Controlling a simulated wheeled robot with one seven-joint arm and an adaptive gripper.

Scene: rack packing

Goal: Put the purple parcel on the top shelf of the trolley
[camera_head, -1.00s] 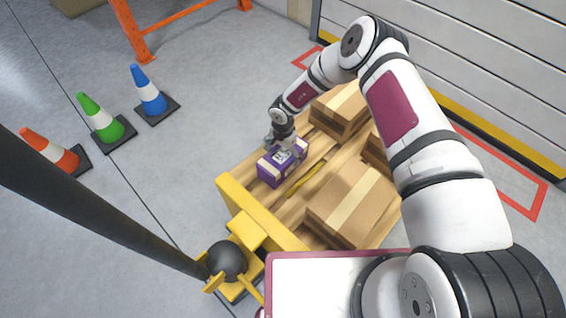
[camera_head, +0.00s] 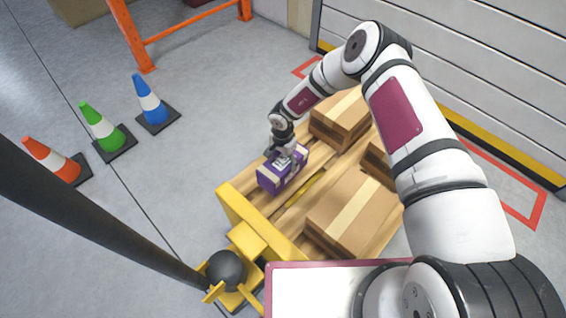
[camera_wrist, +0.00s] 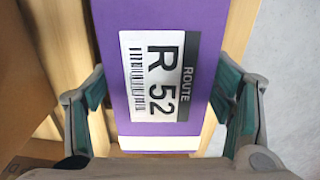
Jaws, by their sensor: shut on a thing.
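The purple parcel (camera_head: 281,170) lies on the wooden pallet (camera_head: 289,218) near its left edge. In the wrist view the parcel (camera_wrist: 112,60) shows its purple top with a white label reading "ROUTE R 52" and a pale band at its near end. My gripper (camera_head: 286,160) is over the parcel from above, with its fingers on both sides. In the wrist view the green-padded fingers of my gripper (camera_wrist: 161,103) flank the parcel, shut on it. I cannot tell whether the parcel is clear of the planks. The trolley is not recognisable in these frames.
Brown cartons (camera_head: 352,212) stand on the pallet to the right of the parcel, with another carton (camera_head: 340,118) behind it. A yellow pallet truck (camera_head: 250,225) is at the pallet's near end. An orange (camera_head: 45,160), a green (camera_head: 102,130) and a blue cone (camera_head: 150,104) stand left on open floor.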

